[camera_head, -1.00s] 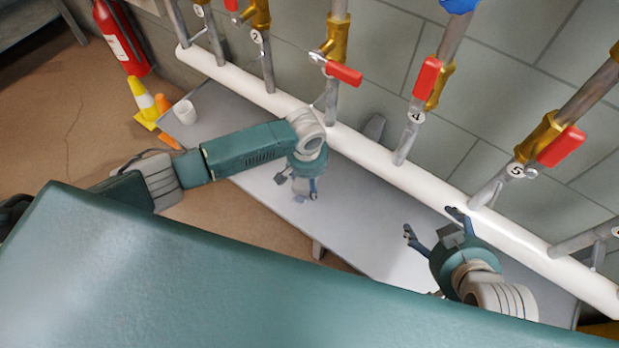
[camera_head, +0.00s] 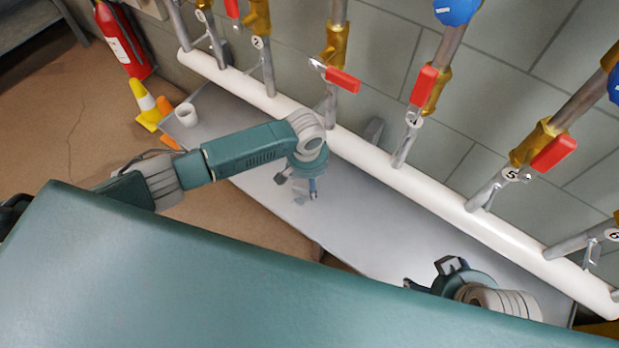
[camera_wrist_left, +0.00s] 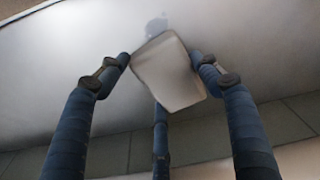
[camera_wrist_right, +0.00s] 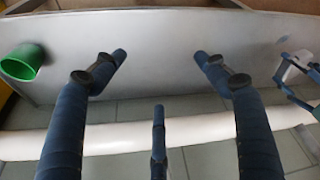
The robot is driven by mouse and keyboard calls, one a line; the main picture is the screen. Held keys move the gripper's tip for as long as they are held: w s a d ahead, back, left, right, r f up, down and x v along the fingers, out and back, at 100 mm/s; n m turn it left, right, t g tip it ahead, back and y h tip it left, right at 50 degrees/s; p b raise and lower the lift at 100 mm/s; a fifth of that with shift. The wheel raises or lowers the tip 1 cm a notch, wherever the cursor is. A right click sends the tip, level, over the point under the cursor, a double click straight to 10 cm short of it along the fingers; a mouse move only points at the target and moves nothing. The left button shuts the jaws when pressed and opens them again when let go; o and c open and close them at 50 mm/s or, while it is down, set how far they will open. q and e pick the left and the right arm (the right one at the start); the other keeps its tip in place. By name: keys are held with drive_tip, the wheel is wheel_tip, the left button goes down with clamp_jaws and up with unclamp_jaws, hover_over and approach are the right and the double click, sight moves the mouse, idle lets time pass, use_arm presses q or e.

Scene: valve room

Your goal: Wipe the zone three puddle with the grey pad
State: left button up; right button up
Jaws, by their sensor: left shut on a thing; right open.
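My left gripper (camera_head: 310,192) reaches down over the grey bench top (camera_head: 365,225), in front of the numbered pipes. It is shut on the grey pad (camera_wrist_left: 168,72), which sits between its fingers in the left wrist view. A small darker bluish patch, likely the puddle (camera_wrist_left: 156,27), shows on the bench just beyond the pad. I cannot tell whether the pad touches the bench. My right gripper (camera_head: 430,278) is open and empty at the bench's right part. The right wrist view shows its fingers spread over bare bench, with the left gripper and pad (camera_wrist_right: 296,68) at the right edge.
A white pipe (camera_head: 400,180) runs along the bench's back, with valve pipes with red handles (camera_head: 342,79) rising above. A white cup (camera_head: 186,114) stands at the bench's left end. A green cup (camera_wrist_right: 24,62) shows in the right wrist view. Cones (camera_head: 146,103) stand on the floor.

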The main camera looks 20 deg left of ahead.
drive_tip(key=shift+s, duration=0.25)
use_arm(q)
wheel_tip(320, 180, up, 2)
drive_tip(key=shift+p, duration=1.1)
drive_tip(key=shift+r+p, duration=0.55)
drive_tip(key=shift+p, duration=0.1)
use_arm(e)
drive_tip(key=f, duration=0.1)
drive_tip(key=w+f, duration=0.1)
drive_tip(key=f, duration=0.1)
drive_tip(key=shift+f+g, duration=0.2)
drive_tip(key=shift+g, duration=0.1)
